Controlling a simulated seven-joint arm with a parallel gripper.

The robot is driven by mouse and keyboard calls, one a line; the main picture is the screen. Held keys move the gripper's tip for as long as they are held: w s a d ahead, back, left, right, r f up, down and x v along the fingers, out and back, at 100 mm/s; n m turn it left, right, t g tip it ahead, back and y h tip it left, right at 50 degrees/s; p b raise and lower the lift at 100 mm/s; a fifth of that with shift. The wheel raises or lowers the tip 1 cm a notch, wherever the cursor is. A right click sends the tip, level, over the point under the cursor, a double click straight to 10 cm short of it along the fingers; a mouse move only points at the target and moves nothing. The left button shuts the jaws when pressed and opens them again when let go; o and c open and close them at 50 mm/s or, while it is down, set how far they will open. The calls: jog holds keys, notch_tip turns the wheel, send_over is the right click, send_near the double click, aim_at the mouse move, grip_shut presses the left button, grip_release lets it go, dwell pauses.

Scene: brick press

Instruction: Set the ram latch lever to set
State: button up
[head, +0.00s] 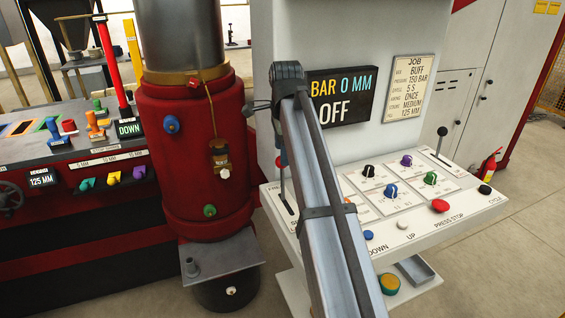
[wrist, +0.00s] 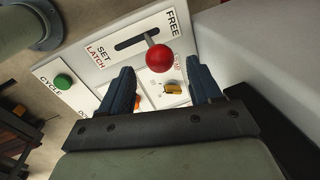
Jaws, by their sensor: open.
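The ram latch lever has a red ball knob (wrist: 159,57) on a short metal stem. In the wrist view the stem rises from a dark slot near the end marked FREE; the other end is marked SET. In the head view the red knob (head: 282,160) shows at the console's left end, above its slot. My gripper (wrist: 160,82) is open and empty. In the wrist view its dark blue fingers lie on either side of the knob, which shows slightly past the tips; contact is not visible. In the head view my arm hides most of the gripper.
The white console (head: 455,207) carries several dials, a red stop button (head: 440,205) and a black-knobbed lever (head: 442,132) at right. The red press cylinder (head: 205,150) stands close on the left. The display (head: 342,97) behind reads OFF.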

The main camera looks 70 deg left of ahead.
aim_at(283, 178)
jog(key=shift+a+f, duration=0.2)
jog(key=shift+f, duration=1.05)
jog(key=shift+a+f, duration=0.2)
jog(key=shift+f, duration=1.05)
jog(key=shift+c, duration=0.4)
grip_shut()
